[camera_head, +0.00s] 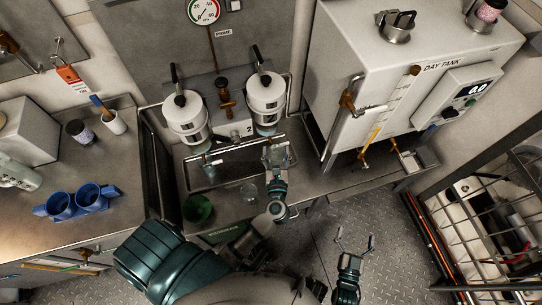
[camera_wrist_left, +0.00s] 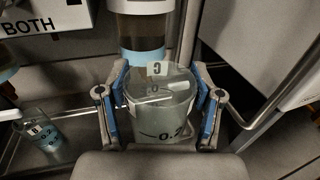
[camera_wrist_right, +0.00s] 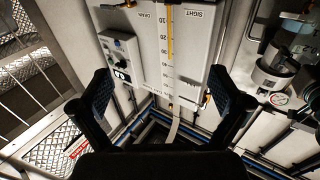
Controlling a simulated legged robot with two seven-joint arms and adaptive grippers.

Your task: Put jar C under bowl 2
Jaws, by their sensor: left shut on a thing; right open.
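My left gripper (camera_head: 275,157) is shut on a clear jar, held upright. In the left wrist view the jar (camera_wrist_left: 160,112) shows a letter C and sits between the blue-lined fingers (camera_wrist_left: 160,95). Bowl 2 (camera_head: 266,129) hangs under the right white filter housing, beside the number 2. In the left wrist view a clear bowl with blue fluid (camera_wrist_left: 143,38) is just behind the jar's rim; I cannot tell whether the jar is directly beneath it. My right gripper (camera_head: 355,243) is open and empty above the floor; its fingers (camera_wrist_right: 162,105) are spread.
A metal tray (camera_head: 233,155) lies under the filters, with another jar (camera_head: 209,169) at its left. The day tank (camera_head: 365,85) is to the right.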

